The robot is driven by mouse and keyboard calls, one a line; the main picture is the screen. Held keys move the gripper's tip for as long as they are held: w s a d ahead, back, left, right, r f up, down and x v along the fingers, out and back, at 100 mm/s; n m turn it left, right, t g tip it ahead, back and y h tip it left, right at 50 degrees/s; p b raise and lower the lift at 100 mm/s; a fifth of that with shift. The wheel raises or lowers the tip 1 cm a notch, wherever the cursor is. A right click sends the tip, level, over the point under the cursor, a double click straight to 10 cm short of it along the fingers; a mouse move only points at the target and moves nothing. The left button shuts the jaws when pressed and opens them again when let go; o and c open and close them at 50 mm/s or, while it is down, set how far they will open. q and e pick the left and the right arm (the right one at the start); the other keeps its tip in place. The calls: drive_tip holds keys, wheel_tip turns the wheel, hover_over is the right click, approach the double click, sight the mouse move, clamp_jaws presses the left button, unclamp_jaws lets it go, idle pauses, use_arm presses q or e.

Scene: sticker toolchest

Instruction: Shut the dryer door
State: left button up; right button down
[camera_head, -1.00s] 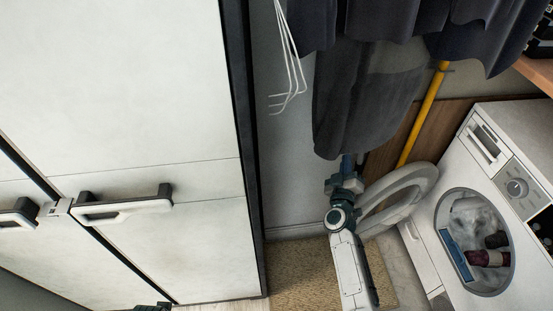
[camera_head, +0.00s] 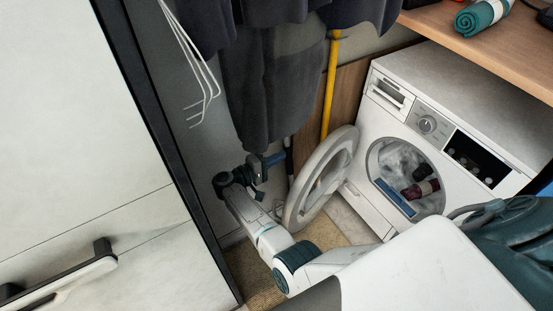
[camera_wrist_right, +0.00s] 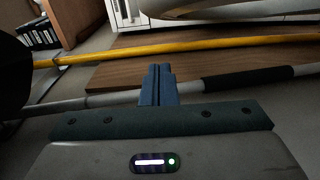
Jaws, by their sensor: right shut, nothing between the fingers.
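The dryer (camera_head: 465,95) stands at the right in the head view. Its round door (camera_head: 345,155) is swung wide open to the left of the drum opening (camera_head: 385,160). Dark red and grey cloth lies inside the drum. My right gripper (camera_head: 276,159) is shut and empty, to the left of the door, below the hanging dark clothes. I cannot tell whether it touches the door. In the right wrist view the shut blue fingers (camera_wrist_right: 158,84) point toward a brown board, with a pale curved edge at the top. My left gripper is not in view.
Dark clothes (camera_head: 270,80) hang just above my right gripper. A yellow pole (camera_head: 331,85) and a wooden board (camera_wrist_right: 200,68) are behind it, with a grey pole (camera_wrist_right: 100,100) close by. A white cabinet (camera_head: 80,120) fills the left. A wooden counter (camera_head: 490,45) overhangs the dryer.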

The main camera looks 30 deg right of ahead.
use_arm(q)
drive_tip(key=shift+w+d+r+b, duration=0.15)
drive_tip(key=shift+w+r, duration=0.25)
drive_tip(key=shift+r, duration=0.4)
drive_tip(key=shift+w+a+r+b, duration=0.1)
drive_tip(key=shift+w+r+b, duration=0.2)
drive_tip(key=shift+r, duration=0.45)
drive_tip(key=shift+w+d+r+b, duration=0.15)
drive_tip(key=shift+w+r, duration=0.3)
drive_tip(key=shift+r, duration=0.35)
use_arm(e)
drive_tip(key=s+d, duration=0.2)
drive_tip(key=d, duration=0.6)
drive_tip(key=shift+s, duration=0.3)
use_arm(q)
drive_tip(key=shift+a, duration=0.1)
use_arm(e)
drive_tip(key=shift+s+d, duration=0.1)
drive_tip(key=shift+d, duration=0.05)
